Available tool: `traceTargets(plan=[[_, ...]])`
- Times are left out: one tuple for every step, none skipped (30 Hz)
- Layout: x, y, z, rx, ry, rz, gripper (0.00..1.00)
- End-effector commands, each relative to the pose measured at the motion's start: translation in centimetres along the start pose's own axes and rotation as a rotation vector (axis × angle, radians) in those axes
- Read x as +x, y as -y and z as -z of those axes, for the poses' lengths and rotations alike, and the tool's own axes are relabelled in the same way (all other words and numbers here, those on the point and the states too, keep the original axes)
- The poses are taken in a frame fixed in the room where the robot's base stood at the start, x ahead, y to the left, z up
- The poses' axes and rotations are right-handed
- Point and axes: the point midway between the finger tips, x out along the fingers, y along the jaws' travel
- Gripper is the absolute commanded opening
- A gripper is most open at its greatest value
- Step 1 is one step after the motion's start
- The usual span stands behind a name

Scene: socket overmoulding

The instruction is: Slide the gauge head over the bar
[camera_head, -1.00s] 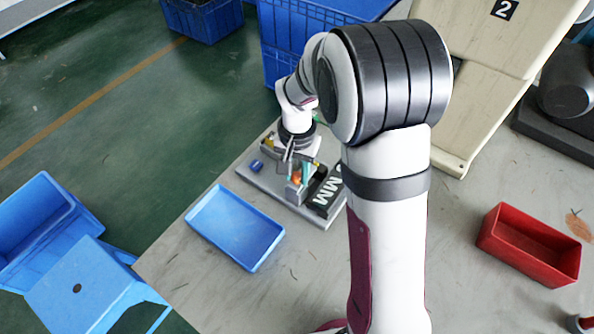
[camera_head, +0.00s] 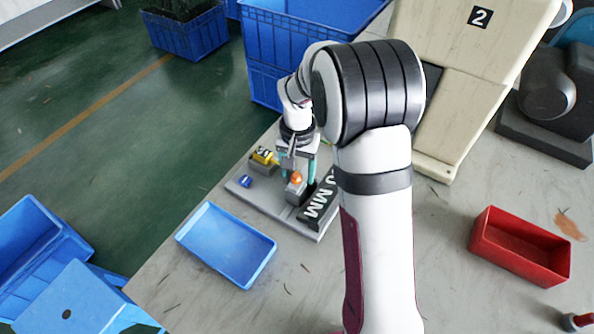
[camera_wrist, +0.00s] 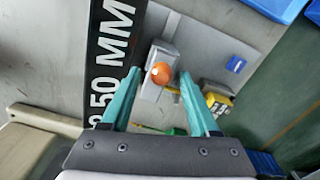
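My gripper (camera_wrist: 160,73) is open, its two teal fingers well apart; it also shows in the head view (camera_head: 297,172). An orange knob (camera_wrist: 161,73) on a grey block (camera_wrist: 152,93) shows between the fingertips, with no clear contact. The knob is also in the head view (camera_head: 296,177). A black bar-like block marked "50 MM" (camera_wrist: 110,45) lies beside it, partly hidden by my arm in the head view (camera_head: 318,205). A yellow piece (camera_wrist: 216,101) sits on a grey stand on the other side. I cannot tell surely which piece is the gauge head.
The pieces stand on a grey base plate (camera_head: 272,205) with a small blue part (camera_head: 245,182). A blue tray (camera_head: 226,246) lies in front and a red bin (camera_head: 520,247) at right. Large blue crates (camera_head: 280,55) stand behind.

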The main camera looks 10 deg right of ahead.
Motion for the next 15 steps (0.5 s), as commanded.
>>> traceTargets(plan=[[0.0, 0.0, 0.0, 0.0, 0.001, 0.0, 0.61], [0.0, 0.0, -0.1, 0.0, 0.001, 0.0, 0.61], [0.0, 0.0, -0.1, 0.0, 0.002, 0.0, 0.61], [0.0, 0.0, -0.1, 0.0, 0.002, 0.0, 0.61], [0.0, 0.0, -0.1, 0.001, 0.002, 0.0, 0.61], [-0.2, 0.0, -0.1, 0.001, 0.002, 0.0, 0.61], [-0.4, 0.0, -0.1, 0.001, 0.001, 0.001, 0.61], [-0.7, 0.1, 0.0, 0.001, 0.001, 0.001, 0.61], [-1.3, 0.1, 0.0, 0.001, -0.001, 0.002, 0.61], [-1.9, 0.1, 0.0, 0.002, -0.001, 0.002, 0.61], [-2.7, 0.1, 0.0, 0.001, -0.002, 0.003, 0.61], [-3.8, 0.1, 0.0, 0.001, -0.002, 0.003, 0.61], [-4.8, 0.1, 0.1, 0.002, -0.004, 0.004, 0.61], [-5.8, 0.1, 0.0, 0.001, -0.003, 0.004, 0.61], [-7.2, 0.1, 0.1, 0.001, -0.005, 0.004, 0.61]])
